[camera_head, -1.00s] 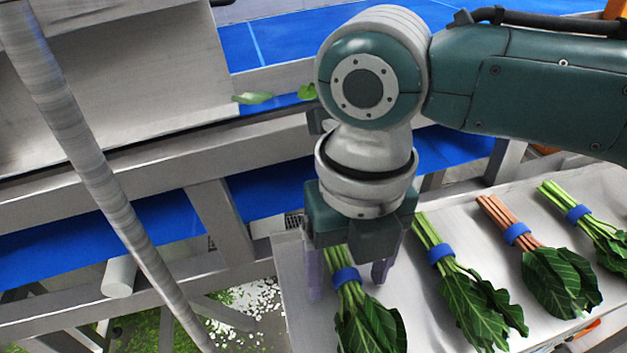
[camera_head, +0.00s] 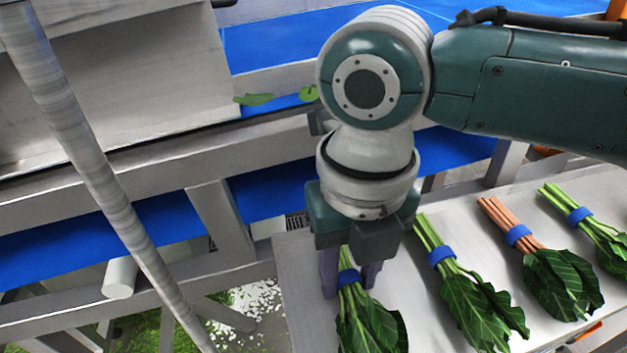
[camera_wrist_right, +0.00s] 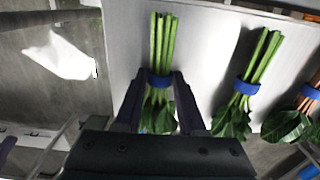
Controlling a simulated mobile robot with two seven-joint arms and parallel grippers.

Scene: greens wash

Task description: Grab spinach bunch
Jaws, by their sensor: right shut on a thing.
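A spinach bunch (camera_head: 366,322) with green stems and a blue band lies at the left end of the pale metal table. My right gripper (camera_head: 350,282) points down over it, its fingers shut on the bunch at the band. In the right wrist view the fingers (camera_wrist_right: 160,100) stand on both sides of the blue band (camera_wrist_right: 160,81), with the stems (camera_wrist_right: 163,40) pointing away and part of the leaves hidden by the gripper. The bunch appears to rest on the table still. My left gripper is not in view.
More banded bunches lie to the right: a green one (camera_head: 478,305), one with reddish stems (camera_head: 560,282) and another green one (camera_head: 600,235). The metal table (camera_head: 300,270) has bare room at its left edge. Blue conveyor belts (camera_head: 260,190) and a metal frame lie behind.

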